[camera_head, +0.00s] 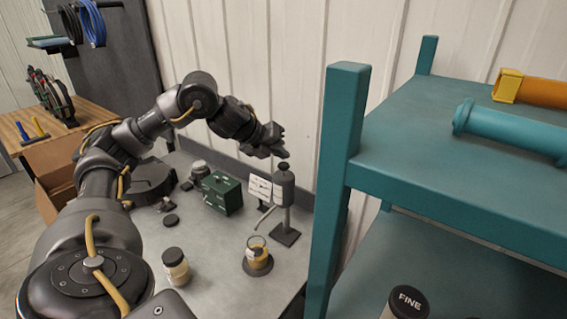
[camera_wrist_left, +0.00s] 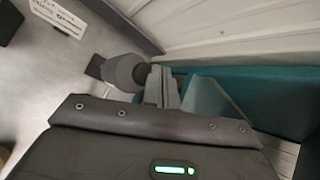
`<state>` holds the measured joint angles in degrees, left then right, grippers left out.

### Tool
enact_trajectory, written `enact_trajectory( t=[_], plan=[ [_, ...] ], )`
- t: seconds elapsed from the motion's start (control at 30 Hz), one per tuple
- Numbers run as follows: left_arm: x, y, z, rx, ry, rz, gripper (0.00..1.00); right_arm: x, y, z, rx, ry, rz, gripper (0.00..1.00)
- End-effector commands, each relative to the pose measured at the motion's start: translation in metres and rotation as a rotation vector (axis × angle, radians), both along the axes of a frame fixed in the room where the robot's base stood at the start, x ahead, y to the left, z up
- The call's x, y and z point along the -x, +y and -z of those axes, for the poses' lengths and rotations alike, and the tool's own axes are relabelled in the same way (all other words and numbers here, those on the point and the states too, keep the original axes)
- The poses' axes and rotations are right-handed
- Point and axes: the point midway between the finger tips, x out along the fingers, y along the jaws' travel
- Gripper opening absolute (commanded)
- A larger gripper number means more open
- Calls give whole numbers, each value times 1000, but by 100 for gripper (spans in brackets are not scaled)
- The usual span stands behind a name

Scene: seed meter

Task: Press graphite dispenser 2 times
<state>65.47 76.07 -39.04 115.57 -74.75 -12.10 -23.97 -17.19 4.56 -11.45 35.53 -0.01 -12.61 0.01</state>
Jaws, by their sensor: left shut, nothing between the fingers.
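The graphite dispenser (camera_head: 284,186) stands upright on the grey table near the wall, with a grey cylindrical head, a spout to the left and a square foot. A glass cup (camera_head: 257,252) with tan contents stands on a dark round pad in front of it. My left gripper (camera_head: 284,153) is shut and empty, just above the dispenser's top; I cannot tell whether it touches. In the left wrist view the dispenser's round head (camera_wrist_left: 122,72) shows beside the shut fingers (camera_wrist_left: 162,88). My right gripper is in neither view.
A green box (camera_head: 222,193) and a white label card (camera_head: 259,188) stand left of the dispenser. A dark-lidded jar (camera_head: 176,266) stands at the front of the grey table (camera_head: 212,248). A teal shelf (camera_head: 338,170) rises close on the right.

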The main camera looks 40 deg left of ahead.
Motion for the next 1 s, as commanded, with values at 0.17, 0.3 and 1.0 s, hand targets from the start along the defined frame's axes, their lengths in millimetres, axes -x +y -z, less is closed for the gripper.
enact_trajectory(
  t=[0.17, 0.3, 1.0],
  plan=[
    [0, 0, -5, 0, -1, 0, 0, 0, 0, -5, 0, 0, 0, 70],
    [0, 0, -18, 0, -1, 0, 0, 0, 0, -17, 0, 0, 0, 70],
    [0, 0, -50, 0, -1, 0, 0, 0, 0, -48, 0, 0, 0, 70]
  ],
)
